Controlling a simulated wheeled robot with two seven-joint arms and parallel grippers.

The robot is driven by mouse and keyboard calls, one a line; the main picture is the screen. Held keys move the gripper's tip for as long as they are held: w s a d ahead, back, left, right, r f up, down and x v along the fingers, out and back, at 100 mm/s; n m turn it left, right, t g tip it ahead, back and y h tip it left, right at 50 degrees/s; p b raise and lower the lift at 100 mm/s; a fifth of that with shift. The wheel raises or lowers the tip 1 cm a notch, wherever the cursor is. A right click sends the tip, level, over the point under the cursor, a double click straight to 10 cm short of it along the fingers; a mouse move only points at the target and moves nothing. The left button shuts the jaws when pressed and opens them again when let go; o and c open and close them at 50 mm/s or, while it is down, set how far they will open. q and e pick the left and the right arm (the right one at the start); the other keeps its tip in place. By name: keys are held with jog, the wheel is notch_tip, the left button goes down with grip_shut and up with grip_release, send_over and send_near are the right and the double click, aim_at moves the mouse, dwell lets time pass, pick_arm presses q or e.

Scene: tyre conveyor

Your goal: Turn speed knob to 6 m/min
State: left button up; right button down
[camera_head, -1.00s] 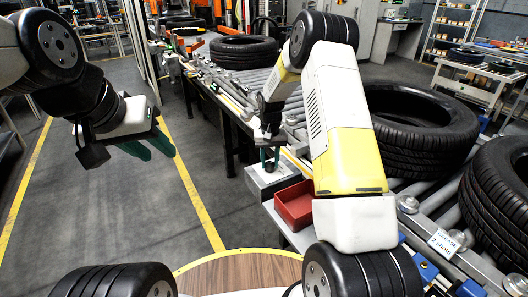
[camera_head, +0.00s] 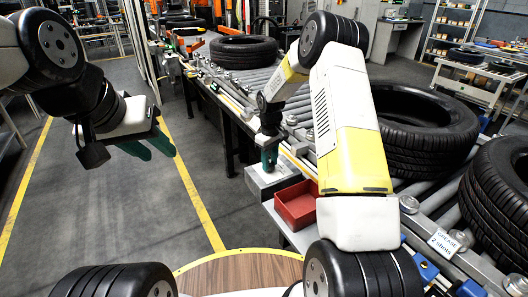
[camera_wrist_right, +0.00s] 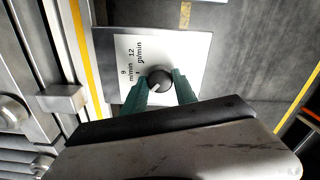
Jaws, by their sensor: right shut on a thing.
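The speed knob (camera_wrist_right: 159,81) is a small dark round knob on a pale dial plate (camera_wrist_right: 190,45) in the right wrist view. The printing that I can read on the plate is "9", "12" and "m/min". The knob has a light mark towards its lower left; the value it points at is unclear. My right gripper (camera_wrist_right: 162,85) has its green fingers shut on the knob, one on each side. In the head view this gripper (camera_head: 270,158) is above the grey control box (camera_head: 268,182), and the knob is hidden. My left gripper (camera_head: 153,150) hangs empty over the floor, fingers apart.
A red bin (camera_head: 297,204) stands beside the control box. The roller conveyor (camera_head: 260,84) carries several tyres, with a near one (camera_head: 424,130) close to my right arm. A "GREASE 2 shots" sign (camera_head: 444,242) is at the right. The floor at left is clear.

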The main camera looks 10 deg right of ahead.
dwell(0.5)
jog(key=c, duration=1)
grip_release()
jog(key=shift+o, duration=0.2)
jog(key=shift+r, duration=3.95)
notch_tip(320, 180, up, 11)
jog(key=m+t, duration=0.1)
send_over(270, 163)
jog(key=s, duration=0.5)
jog(key=s+d+r+m+t, duration=0.1)
jog(key=s+r+m+t, duration=0.1)
jog(key=s+r, duration=0.65)
jog(key=s+r+m+t+y, duration=0.1)
jog(key=s+m, duration=0.1)
jog(key=s, duration=0.7)
jog(key=s+r+m+t+y, duration=0.1)
jog(key=s+r+m+t, duration=0.1)
jog(key=s, duration=0.8)
jog(key=shift+s+d, duration=0.15)
jog(key=shift+s, duration=0.1)
